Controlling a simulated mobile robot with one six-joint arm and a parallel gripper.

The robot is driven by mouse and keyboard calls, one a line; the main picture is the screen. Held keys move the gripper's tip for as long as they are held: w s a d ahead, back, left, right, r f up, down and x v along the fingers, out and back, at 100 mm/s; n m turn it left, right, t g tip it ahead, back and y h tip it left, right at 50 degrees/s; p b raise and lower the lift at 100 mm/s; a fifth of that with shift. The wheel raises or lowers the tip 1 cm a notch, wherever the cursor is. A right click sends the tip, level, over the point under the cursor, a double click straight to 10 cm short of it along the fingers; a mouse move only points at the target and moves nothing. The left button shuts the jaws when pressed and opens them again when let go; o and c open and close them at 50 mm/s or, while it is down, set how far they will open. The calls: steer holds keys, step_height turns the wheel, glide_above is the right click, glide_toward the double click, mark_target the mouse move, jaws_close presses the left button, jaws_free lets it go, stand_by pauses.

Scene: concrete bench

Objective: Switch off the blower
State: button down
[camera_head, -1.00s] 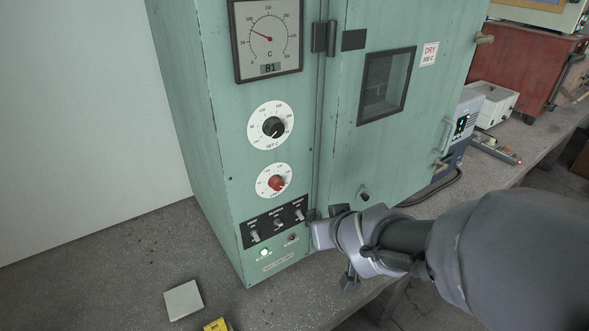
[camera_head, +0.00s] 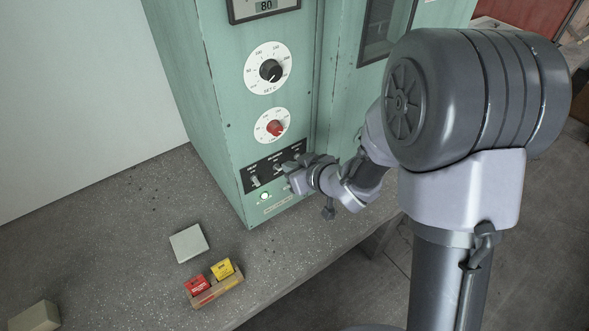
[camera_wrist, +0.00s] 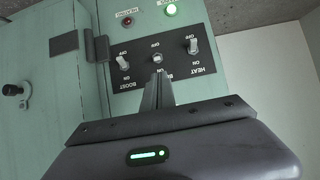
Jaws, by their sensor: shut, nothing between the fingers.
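The green oven cabinet (camera_head: 225,110) carries a black switch panel (camera_wrist: 205,65) with three toggle switches. In the wrist view, the panel shows upside down. The BOOST switch (camera_wrist: 122,62) is at left, the HEAT switch (camera_wrist: 192,46) at right, and the middle switch (camera_wrist: 157,59) between them. The middle switch's label is hidden by my gripper (camera_wrist: 158,75). My gripper is shut and empty, its tips at or just in front of the middle switch; I cannot tell whether they touch. In the head view, my gripper (camera_head: 287,171) is at the panel and covers part of it.
A green lamp (camera_wrist: 171,10) is lit beside a dark red lamp (camera_wrist: 127,21). A red knob (camera_head: 275,128) and a black knob (camera_head: 270,71) sit above the panel. A grey block (camera_head: 188,243) and a tray (camera_head: 217,291) with red and yellow boxes lie on the bench.

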mark_target(278, 168)
steer(key=b+x, duration=0.1)
steer(key=x, duration=0.4)
steer(key=shift+w+a+f, duration=0.1)
steer(key=shift+w, duration=0.05)
steer(key=shift+f+b, duration=0.2)
steer(key=shift+b, duration=0.15)
